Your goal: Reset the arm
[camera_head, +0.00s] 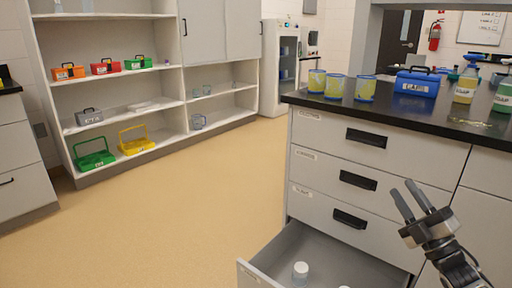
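My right gripper (413,202) shows at the lower right, in front of the drawer cabinet. Its two dark fingers point up and to the left, with a gap between them and nothing held. Its arm comes in from the bottom right corner. My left gripper is not in the view.
A low drawer (258,271) is pulled out, with a white-capped container (300,272) inside. The black counter (430,118) holds several yellow-and-blue cups, a blue box (417,83) and bottles. Shelves (115,103) with coloured carriers stand at the left. The tan floor (170,215) is clear.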

